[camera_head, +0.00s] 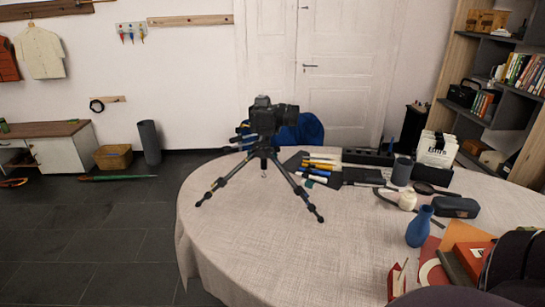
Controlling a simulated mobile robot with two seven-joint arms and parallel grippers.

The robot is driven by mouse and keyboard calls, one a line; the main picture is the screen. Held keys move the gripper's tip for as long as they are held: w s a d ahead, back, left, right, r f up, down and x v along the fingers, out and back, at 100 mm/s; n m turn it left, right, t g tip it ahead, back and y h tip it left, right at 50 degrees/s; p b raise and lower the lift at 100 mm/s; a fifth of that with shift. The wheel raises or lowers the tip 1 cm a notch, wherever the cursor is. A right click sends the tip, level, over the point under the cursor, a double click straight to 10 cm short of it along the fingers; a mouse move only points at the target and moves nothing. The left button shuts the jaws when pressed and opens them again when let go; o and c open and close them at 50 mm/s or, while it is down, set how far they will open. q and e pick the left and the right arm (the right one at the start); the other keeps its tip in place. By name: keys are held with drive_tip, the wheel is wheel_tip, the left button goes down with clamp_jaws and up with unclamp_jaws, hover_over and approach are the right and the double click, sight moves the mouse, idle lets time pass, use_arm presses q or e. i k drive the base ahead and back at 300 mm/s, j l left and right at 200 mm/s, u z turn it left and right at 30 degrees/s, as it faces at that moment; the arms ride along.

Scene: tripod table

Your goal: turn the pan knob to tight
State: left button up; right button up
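A small black tripod (262,165) stands upright on a round table (250,250) covered with a pale cloth, its legs spread. A black camera (268,115) sits on top of the tripod, its lens toward the right. The tripod head (262,144) is just under the camera. Small dark parts stick out on its left, but I cannot tell which one is the pan knob or how it is turned. Neither of my grippers is in view.
Pens and markers (318,168), a dark organizer (368,157), a dark cup (401,172), a blue vase (420,226) and books (470,255) crowd the table's right side. A blue chair back (305,130) is behind the tripod. The table's front left is clear.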

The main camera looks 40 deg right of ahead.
sight(269, 151)
drive_tip(key=k, duration=0.5)
drive_tip(key=k+l+z, duration=0.15)
drive_tip(key=k+z, duration=0.15)
drive_tip(key=k, duration=0.45)
drive_tip(key=z, duration=1.4)
drive_tip(key=j+z, duration=0.2)
drive_tip(key=z, duration=0.95)
drive_tip(key=j, duration=3.4)
